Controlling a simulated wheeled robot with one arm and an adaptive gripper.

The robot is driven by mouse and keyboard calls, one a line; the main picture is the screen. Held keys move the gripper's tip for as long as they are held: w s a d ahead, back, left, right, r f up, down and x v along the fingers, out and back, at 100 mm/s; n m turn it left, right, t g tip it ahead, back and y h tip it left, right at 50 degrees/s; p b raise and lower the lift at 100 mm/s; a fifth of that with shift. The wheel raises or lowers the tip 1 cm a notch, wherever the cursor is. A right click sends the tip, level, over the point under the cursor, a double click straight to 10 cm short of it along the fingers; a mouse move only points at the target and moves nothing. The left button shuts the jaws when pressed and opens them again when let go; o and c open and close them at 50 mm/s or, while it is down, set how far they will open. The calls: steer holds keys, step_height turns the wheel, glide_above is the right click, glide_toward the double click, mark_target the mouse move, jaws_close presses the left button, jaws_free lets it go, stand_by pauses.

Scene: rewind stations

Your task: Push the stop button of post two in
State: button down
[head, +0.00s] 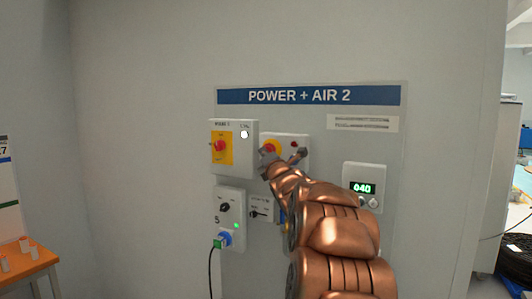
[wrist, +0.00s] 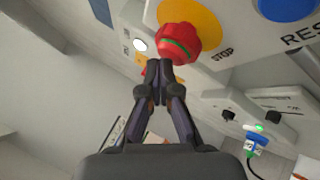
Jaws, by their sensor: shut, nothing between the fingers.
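The stop button (wrist: 180,43) is a red mushroom head with a green ring, on a yellow disc marked STOP in the wrist view. In the head view the stop button (head: 270,146) shows on the middle box of the POWER + AIR 2 panel (head: 390,140), partly covered by my gripper. My gripper (wrist: 159,70) is shut and empty. Its fingertips are right at the lower edge of the red head in the wrist view. I cannot tell whether they touch it.
A blue button (wrist: 288,8) marked RES… sits beside the stop button. A box with a red knob on a yellow plate (head: 220,147) is left of it. Below are a socket box (head: 230,205) with a plugged cable and, at right, a display (head: 364,188) reading 040.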

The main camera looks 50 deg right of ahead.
steer(key=shift+d, duration=0.25)
stand_by(0.3)
steer(key=shift+a+b, duration=0.2)
steer(key=shift+b, duration=0.1)
steer(key=shift+s+a+f+b, duration=0.1)
steer(key=shift+s+a+b, duration=0.1)
steer(key=shift+a+b, duration=0.55)
steer(key=a+b, duration=0.1)
steer(key=s+a+b, duration=0.1)
steer(key=a+b, duration=0.2)
steer(key=shift+s+a, duration=0.25)
steer(key=shift+a, duration=0.1)
